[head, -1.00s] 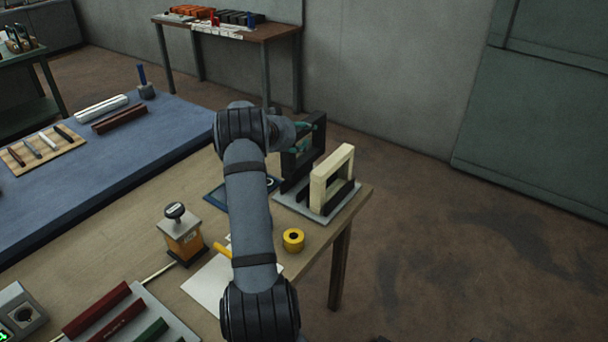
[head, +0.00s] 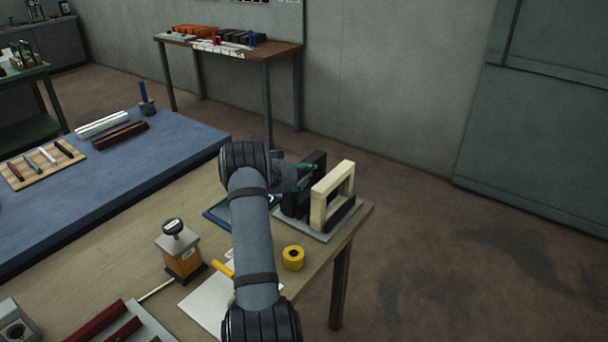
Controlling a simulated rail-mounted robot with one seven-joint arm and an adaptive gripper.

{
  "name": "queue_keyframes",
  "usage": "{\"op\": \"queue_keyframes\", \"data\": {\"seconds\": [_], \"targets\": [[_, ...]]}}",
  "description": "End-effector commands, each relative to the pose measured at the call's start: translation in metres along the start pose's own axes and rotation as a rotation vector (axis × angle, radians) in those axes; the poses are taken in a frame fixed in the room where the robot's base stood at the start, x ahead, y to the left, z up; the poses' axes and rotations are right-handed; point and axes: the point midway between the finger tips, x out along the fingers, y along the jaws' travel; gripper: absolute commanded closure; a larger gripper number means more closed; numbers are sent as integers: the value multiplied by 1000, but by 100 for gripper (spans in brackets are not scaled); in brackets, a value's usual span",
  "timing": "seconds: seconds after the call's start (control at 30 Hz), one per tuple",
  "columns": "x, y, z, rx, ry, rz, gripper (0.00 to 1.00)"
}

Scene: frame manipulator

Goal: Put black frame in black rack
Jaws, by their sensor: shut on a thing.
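The black frame (head: 319,160) stands upright, just left of an upright cream frame (head: 345,168). My gripper (head: 306,170), with teal fingers, is shut on the black frame near its upper part. My arm hides part of the frame and gripper. The black rack (head: 341,217) shows as dark bars on a light grey base plate (head: 318,236) near the table's right end. The cream frame stands in it. The black frame's lower edge is low beside the rack's left part; I cannot tell whether it is seated or touching.
A yellow tape roll (head: 293,258) lies in front of the rack. A blue-edged mat (head: 216,214) lies left of it. The table's right edge is close to the rack.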

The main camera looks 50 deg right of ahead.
Motion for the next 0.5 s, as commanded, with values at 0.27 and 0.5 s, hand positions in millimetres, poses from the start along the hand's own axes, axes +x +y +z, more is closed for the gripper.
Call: {"op": "queue_keyframes", "data": {"seconds": [0.27, 0.5], "targets": [[1, 0, 2, 0, -1, 0, 44], [1, 0, 1, 0, -1, 0, 34]]}}
